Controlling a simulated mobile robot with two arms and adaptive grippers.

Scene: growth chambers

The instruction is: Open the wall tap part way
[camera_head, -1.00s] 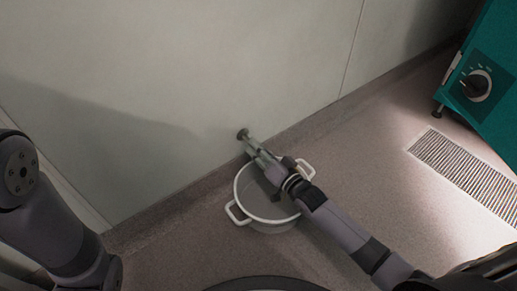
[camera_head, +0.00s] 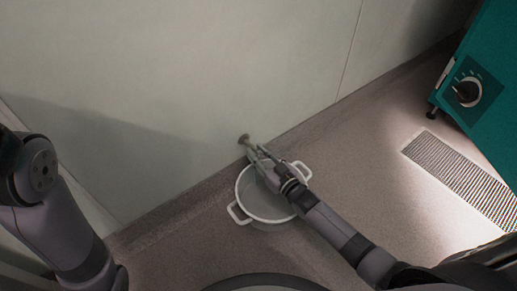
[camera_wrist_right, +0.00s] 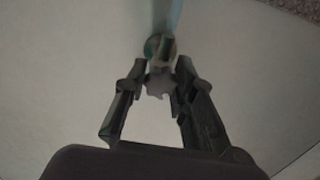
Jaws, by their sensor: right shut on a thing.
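The wall tap (camera_head: 244,139) sticks out low from the pale wall, above a white pot. In the right wrist view the tap's round wall flange (camera_wrist_right: 158,45) shows, with its pale lobed handle (camera_wrist_right: 160,84) nearer to me. My right gripper (camera_head: 256,154) reaches to the tap over the pot. In the right wrist view my right gripper (camera_wrist_right: 158,88) has its two fingers on either side of the handle, closed on it. The tap's spout is hidden. My left arm shows at the left edge of the head view, but its gripper is out of the picture.
The white two-handled pot (camera_head: 243,213) stands on the floor under my right gripper, close to the wall. A teal cabinet with a black dial (camera_head: 467,92) stands at the right. A floor grille (camera_head: 462,178) lies before it. The floor between is clear.

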